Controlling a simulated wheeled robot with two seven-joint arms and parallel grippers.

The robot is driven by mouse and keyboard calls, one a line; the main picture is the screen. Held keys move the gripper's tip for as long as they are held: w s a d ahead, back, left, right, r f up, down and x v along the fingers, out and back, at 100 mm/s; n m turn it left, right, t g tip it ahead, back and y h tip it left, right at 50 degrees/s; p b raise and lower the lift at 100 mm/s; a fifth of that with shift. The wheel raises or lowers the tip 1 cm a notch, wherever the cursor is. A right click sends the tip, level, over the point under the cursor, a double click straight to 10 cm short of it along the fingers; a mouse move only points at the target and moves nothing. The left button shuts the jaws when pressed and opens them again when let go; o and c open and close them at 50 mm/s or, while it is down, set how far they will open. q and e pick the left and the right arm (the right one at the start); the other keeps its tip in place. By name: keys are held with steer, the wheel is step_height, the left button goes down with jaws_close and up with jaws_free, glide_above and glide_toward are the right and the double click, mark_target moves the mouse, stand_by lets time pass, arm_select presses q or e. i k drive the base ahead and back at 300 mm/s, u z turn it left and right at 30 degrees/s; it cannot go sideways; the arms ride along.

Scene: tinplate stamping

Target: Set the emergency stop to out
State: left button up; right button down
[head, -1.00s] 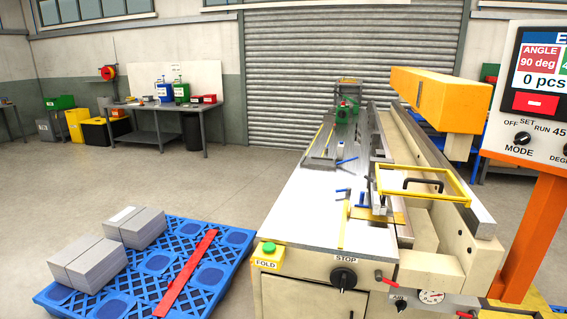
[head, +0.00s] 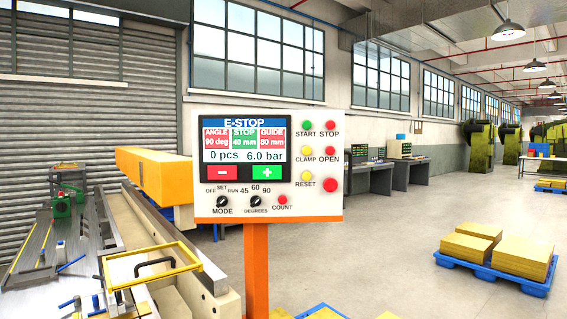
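The control panel (head: 300,205) stands on an orange post in the middle of the head view. Its screen (head: 245,147) reads E-STOP, with 90 deg, 40 mm, 30 mm, 0 pcs and 6.0 bar. The large red button (head: 330,185) at the panel's lower right, beside RESET, has no label that I can see; it looks like the emergency stop. From this front angle I cannot tell whether it is pressed in or out. The yellow RESET button (head: 308,184) is just left of it. Neither of my grippers is in view.
The folding machine (head: 130,235), with a yellow frame (head: 150,266) and an orange beam (head: 155,175), stands left of the panel. A blue pallet (head: 490,268) with yellow stacks is on the floor at right. The floor between panel and pallet is clear.

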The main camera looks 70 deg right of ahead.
mark_target(331, 184)
steer(key=u, duration=1)
steer(key=k, duration=1.8)
steer(key=z, duration=2.6)
steer(key=i, duration=0.5)
steer(key=u, duration=0.05)
